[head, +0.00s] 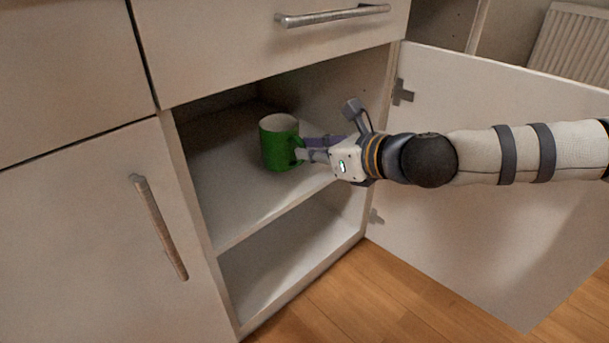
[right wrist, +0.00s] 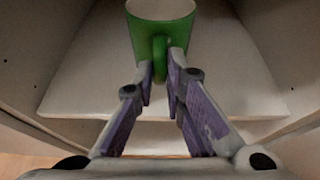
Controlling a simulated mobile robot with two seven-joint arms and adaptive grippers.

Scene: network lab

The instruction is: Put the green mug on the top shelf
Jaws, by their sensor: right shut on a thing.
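The green mug (head: 279,143) is upright at the top shelf (head: 232,208) inside the open cabinet, with its handle toward my right gripper. I cannot tell whether its base touches the shelf. My right gripper (head: 304,153) reaches in from the right and is shut on the mug's handle. In the right wrist view, the purple-padded fingers (right wrist: 164,76) close on either side of the handle, and the mug (right wrist: 148,38) with its white inside is just beyond them. My left gripper is not in view.
A lower shelf space (head: 290,258) below is empty. The cabinet door (head: 480,170) stands open to the right, behind my right arm. A drawer with a bar handle (head: 332,15) is above the opening. A closed door (head: 90,240) is at the left.

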